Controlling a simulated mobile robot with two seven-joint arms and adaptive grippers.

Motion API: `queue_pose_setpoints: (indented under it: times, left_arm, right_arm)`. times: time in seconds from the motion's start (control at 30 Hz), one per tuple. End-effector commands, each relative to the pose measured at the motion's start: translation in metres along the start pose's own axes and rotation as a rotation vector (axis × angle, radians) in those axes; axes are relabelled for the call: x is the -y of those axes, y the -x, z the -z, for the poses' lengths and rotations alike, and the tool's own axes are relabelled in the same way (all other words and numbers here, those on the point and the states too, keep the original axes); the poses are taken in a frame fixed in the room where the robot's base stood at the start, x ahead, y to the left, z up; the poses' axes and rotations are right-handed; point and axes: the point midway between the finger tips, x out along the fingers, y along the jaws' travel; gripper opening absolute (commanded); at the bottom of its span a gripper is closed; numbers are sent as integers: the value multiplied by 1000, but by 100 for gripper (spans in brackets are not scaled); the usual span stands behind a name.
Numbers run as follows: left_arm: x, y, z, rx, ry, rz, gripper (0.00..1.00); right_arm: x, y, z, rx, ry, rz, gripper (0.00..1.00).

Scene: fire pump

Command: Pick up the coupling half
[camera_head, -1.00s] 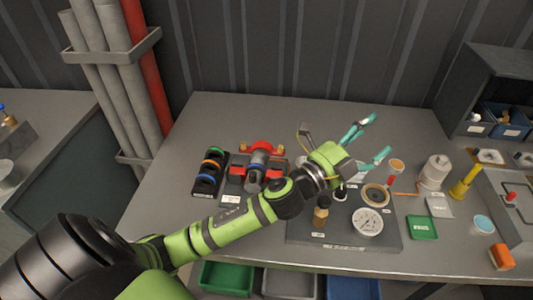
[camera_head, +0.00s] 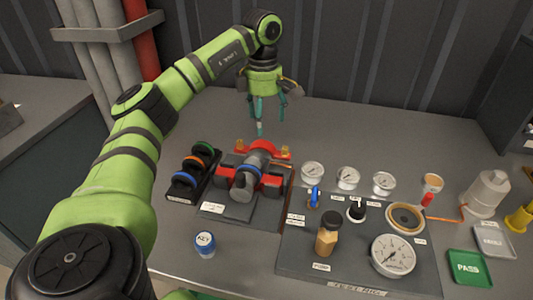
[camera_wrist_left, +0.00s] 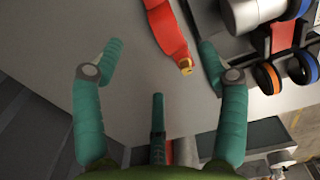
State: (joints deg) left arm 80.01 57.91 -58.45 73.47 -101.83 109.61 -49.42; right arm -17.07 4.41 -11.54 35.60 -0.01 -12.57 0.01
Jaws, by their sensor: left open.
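A red curved piece with brass-coloured ends, which looks like the coupling half (camera_head: 268,147), lies on the bench behind the grey pipe fixture (camera_head: 250,180). In the left wrist view the red piece (camera_wrist_left: 167,30) shows at the top, with one brass end towards the gripper. My left gripper (camera_head: 266,112) is open and empty, its teal fingers pointing down, above and behind the red piece. In the left wrist view the gripper's fingers (camera_wrist_left: 160,55) are spread wide, and the red piece is apart from them. My right gripper is not in view.
A rack of coloured rings (camera_head: 190,172) stands left of the fixture. A blue-capped KEY pot (camera_head: 204,243) is in front. A gauge panel (camera_head: 340,260) fills the right front, with a green PASS tray (camera_head: 468,267) beside it. The bench behind is clear.

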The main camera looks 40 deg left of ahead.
Motion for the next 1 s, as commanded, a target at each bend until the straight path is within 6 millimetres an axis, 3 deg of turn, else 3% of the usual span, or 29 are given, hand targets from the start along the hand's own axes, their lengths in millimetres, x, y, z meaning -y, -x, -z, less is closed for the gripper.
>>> queue_pose_setpoints:
  times: [0.27, 0.5, 0.8, 0.83, 1.0]
  left_arm:
    - [2, -26, 7, -20, 6, 9, 74]
    - [4, -60, 6, -17, 6, 7, 74]
    - [4, -68, 5, -14, 6, 4, 74]
    - [4, -68, 5, -14, 6, 4, 70]
    - [4, -68, 5, -14, 5, 5, 6]
  right_arm:
    - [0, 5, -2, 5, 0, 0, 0]
    - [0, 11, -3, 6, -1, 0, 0]
    - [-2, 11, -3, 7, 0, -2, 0]
    - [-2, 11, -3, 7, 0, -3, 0]
    - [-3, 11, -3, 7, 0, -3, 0]
